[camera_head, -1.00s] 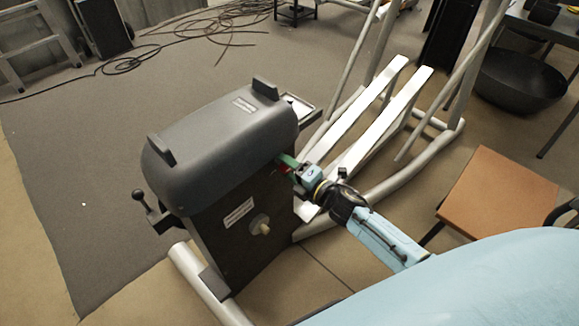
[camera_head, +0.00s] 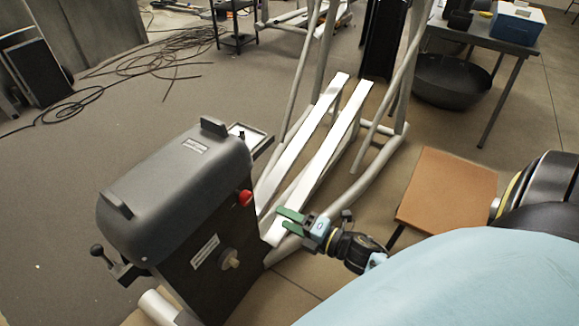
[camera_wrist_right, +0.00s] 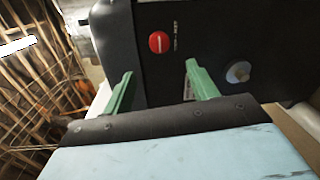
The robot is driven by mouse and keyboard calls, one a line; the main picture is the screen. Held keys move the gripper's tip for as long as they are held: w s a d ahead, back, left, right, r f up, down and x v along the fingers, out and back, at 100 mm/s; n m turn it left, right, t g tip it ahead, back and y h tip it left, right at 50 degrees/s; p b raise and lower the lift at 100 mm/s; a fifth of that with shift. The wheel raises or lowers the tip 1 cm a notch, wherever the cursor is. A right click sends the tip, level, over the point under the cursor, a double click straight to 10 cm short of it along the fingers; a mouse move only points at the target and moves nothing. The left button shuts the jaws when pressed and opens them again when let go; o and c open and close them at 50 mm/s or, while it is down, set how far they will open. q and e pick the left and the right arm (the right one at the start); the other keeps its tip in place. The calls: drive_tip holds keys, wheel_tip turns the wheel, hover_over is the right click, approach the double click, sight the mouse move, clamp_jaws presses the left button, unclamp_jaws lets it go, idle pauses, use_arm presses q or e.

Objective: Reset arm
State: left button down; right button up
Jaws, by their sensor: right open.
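My right gripper (camera_head: 288,220) is open and empty, to the right of the dark elliptical machine housing (camera_head: 180,185) in the head view. Its green fingers point toward the housing and are apart from it. In the right wrist view the two green fingers (camera_wrist_right: 158,92) are spread with nothing between them. A red knob (camera_head: 245,198) sits on the housing's side; it also shows as a red disc in the right wrist view (camera_wrist_right: 158,42). A pale knob (camera_head: 230,259) sits lower on the same side. My left gripper is not in view.
White pedal rails (camera_head: 318,150) and grey frame tubes stand behind the gripper. A brown-topped stool (camera_head: 448,190) is to the right. A black bowl (camera_head: 452,80) and a table with a blue box (camera_head: 516,22) are at the back right. Cables lie on the floor at back left.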

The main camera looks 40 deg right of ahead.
drive_tip(key=shift+f, duration=0.1)
idle(0.4)
drive_tip(key=s+d+f+m+g+h+p, duration=0.25)
drive_tip(key=s+f+m, duration=0.3)
drive_tip(key=f, duration=0.35)
drive_tip(key=s+d+f+m+g+h+p, duration=0.1)
drive_tip(key=s+f+m+g+h, duration=0.35)
drive_tip(key=f, duration=0.45)
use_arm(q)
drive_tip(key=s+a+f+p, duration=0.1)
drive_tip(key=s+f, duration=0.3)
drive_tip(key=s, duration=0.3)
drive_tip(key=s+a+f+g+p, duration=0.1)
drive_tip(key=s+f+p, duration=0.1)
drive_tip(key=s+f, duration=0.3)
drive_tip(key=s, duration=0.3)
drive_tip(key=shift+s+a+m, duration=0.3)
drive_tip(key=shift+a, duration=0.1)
use_arm(e)
drive_tip(key=s+f+m+g, duration=0.4)
drive_tip(key=s+f+m, duration=0.1)
drive_tip(key=s, duration=0.6)
drive_tip(key=s+f+m+g, duration=0.4)
drive_tip(key=s+f+m, duration=0.1)
drive_tip(key=s, duration=0.7)
drive_tip(key=shift+a+m, duration=0.15)
drive_tip(key=shift+m, duration=0.25)
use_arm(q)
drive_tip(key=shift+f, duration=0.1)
